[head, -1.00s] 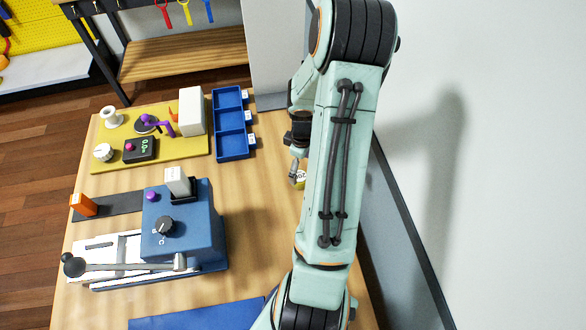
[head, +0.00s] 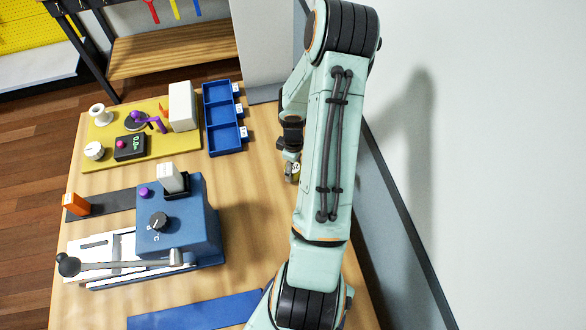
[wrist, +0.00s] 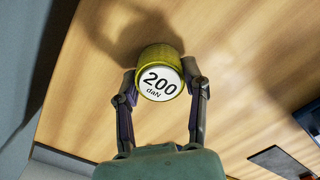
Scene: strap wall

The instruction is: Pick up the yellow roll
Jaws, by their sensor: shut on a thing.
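The yellow roll (wrist: 161,56) is in the wrist view, with a white round end face marked "200 daN" towards the camera. My gripper (wrist: 160,88) is shut on it, one finger against each side. The roll's shadow falls on the wooden table up and to the left of it. In the head view, my gripper (head: 291,160) is beside the arm link over the right part of the table, and only a small part of the roll (head: 294,172) shows there. The height of the roll above the table is hard to judge.
A blue three-compartment tray (head: 224,152) and a yellow board with several parts (head: 150,160) lie at the back. A blue machine with a lever (head: 205,215) stands at the left, a blue mat (head: 195,315) at the front. A pale wall is on the right. Bare table lies between the machine and my arm.

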